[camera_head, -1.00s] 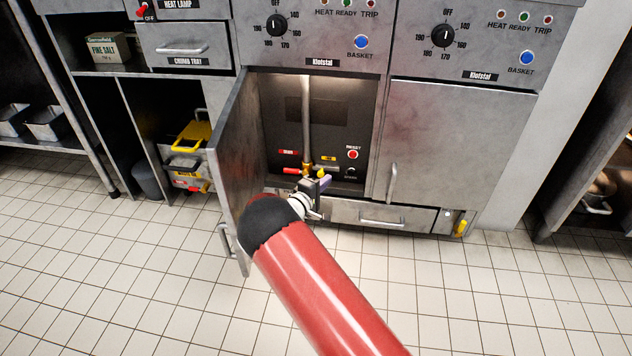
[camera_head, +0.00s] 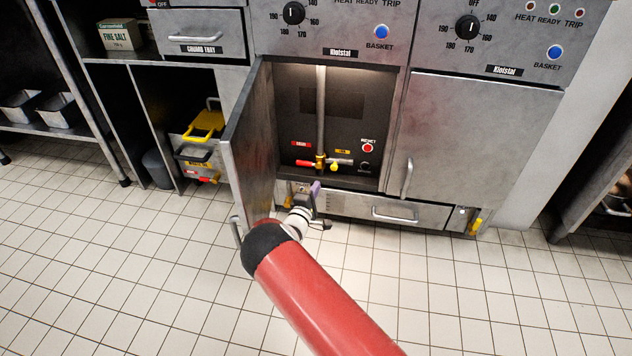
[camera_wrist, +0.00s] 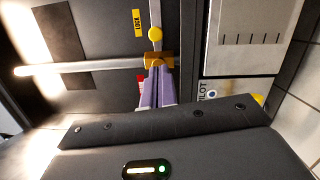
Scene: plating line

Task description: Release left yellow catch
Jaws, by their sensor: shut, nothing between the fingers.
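The left yellow catch (camera_head: 289,201) is at the left end of the low drawer under the open cabinet, partly hidden by my wrist. In the wrist view a yellow piece beside the PILOT panel (camera_wrist: 258,99) appears to be it, mostly covered by my gripper body. My gripper (camera_head: 316,188) has purple fingers and is just right of the catch, near the drawer's top edge. In the wrist view the purple fingers (camera_wrist: 158,84) are together and empty, overlapping the brass valve (camera_wrist: 158,60); contact cannot be told. A right yellow catch (camera_head: 475,227) is at the drawer's other end.
The open cabinet door (camera_head: 250,145) stands close left of my arm. Inside the cabinet are a pipe (camera_head: 321,110), a red-handled valve (camera_head: 304,163), a yellow knob (camera_head: 334,167) and a red button (camera_head: 368,148). The drawer handle (camera_head: 394,215) sticks out on the right. The tiled floor in front is clear.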

